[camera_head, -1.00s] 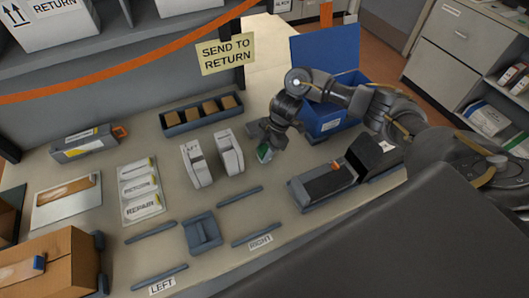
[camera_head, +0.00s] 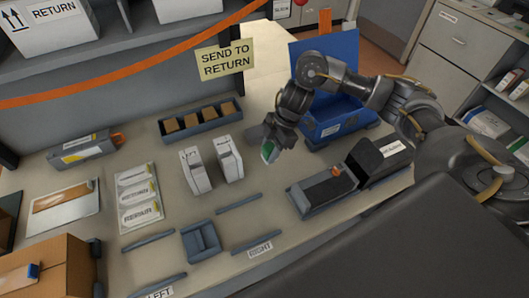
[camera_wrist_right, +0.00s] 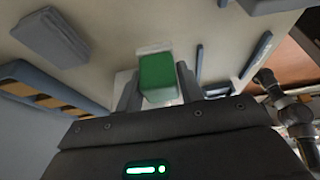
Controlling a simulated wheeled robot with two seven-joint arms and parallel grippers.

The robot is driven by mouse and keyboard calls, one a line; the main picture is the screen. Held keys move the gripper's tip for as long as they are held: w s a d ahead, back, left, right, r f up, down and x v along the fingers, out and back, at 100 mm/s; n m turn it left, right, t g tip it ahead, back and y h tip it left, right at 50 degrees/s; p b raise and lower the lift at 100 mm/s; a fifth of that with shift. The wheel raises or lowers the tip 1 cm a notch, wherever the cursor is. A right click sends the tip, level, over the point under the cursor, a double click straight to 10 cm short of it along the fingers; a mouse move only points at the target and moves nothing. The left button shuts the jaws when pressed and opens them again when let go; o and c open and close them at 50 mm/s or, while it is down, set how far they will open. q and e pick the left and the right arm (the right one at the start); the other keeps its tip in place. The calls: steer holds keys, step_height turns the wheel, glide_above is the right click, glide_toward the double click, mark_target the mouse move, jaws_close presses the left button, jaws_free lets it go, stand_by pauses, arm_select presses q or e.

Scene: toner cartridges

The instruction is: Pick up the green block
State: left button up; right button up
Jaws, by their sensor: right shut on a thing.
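The green block (camera_head: 269,152) is between the fingers of my right gripper (camera_head: 268,146), above the table to the right of two white upright cartridges. In the right wrist view the green block (camera_wrist_right: 157,75) sits between the two fingers (camera_wrist_right: 158,90), with a pale part showing beyond it. My right gripper is shut on it. Whether the block is clear of the table is hard to tell. My left gripper is not in view.
Two white cartridges (camera_head: 195,171) (camera_head: 230,160) stand left of the gripper. A dark tray of brown blocks (camera_head: 202,120) lies behind them. A blue bin (camera_head: 333,123) stands behind my right arm, and a dark device (camera_head: 325,192) lies to the front right. Dark rails surround a small grey holder (camera_head: 201,243).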

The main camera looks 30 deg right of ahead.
steer(key=s+d+r, duration=0.1)
steer(key=s+r, duration=0.5)
steer(key=s, duration=0.4)
steer(key=shift+s+b, duration=0.4)
steer(key=shift+b, duration=0.05)
steer(key=o, duration=0.5)
steer(key=c, duration=0.4)
steer(key=shift+w+a+r+m+t+h, duration=0.1)
steer(key=shift+w+a+r+m+t, duration=0.6)
steer(key=shift+a, duration=2.6)
steer(key=shift+w+a+r+m+t+h, duration=0.1)
steer(key=shift+w+a+r+m, duration=1.1)
steer(key=shift+a, duration=2.1)
steer(key=shift+w+a+r+m+t+h, duration=0.1)
steer(key=shift+w+a+r+m+t, duration=0.3)
steer(key=shift+w+a+m, duration=2)
